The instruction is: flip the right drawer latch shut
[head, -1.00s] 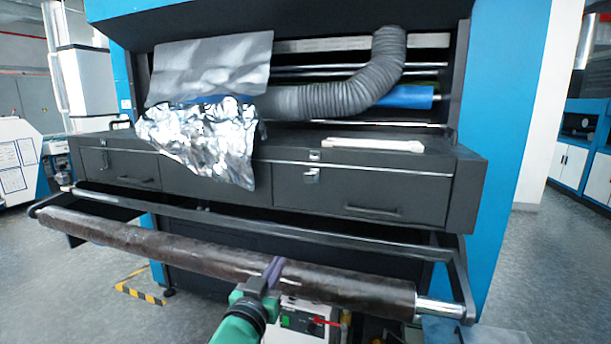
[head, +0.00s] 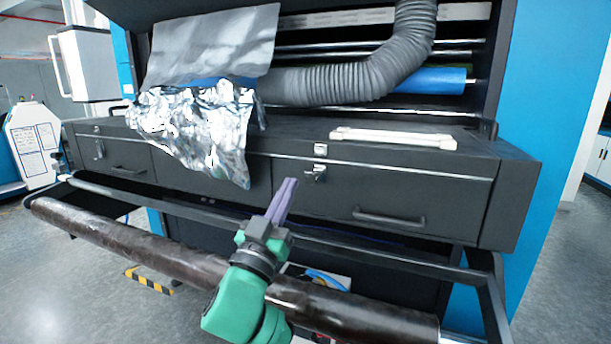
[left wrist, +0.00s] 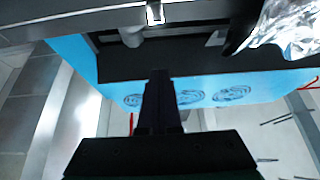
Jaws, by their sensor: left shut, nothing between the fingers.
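The right drawer (head: 400,195) is a dark grey front with a bar handle (head: 388,217). Its silver latch (head: 316,173) sits near the drawer's upper left and sticks out, apart from the small catch plate (head: 321,150) above it. My left gripper (head: 289,184) is shut and empty, its purple fingers pointing up, a little left of and below the latch in the head view. In the left wrist view the shut fingers (left wrist: 160,78) show dark, with a small silver fitting (left wrist: 155,14) at the top edge; I cannot tell which latch part it is. My right gripper is not in view.
A brown roll (head: 150,255) and a metal rail (head: 400,262) run across in front of the drawers. Crumpled foil (head: 205,130) hangs over the middle. A white bar (head: 393,138) lies on the ledge. A ribbed grey hose (head: 350,85) is above. The left drawer (head: 125,160) has its own latch.

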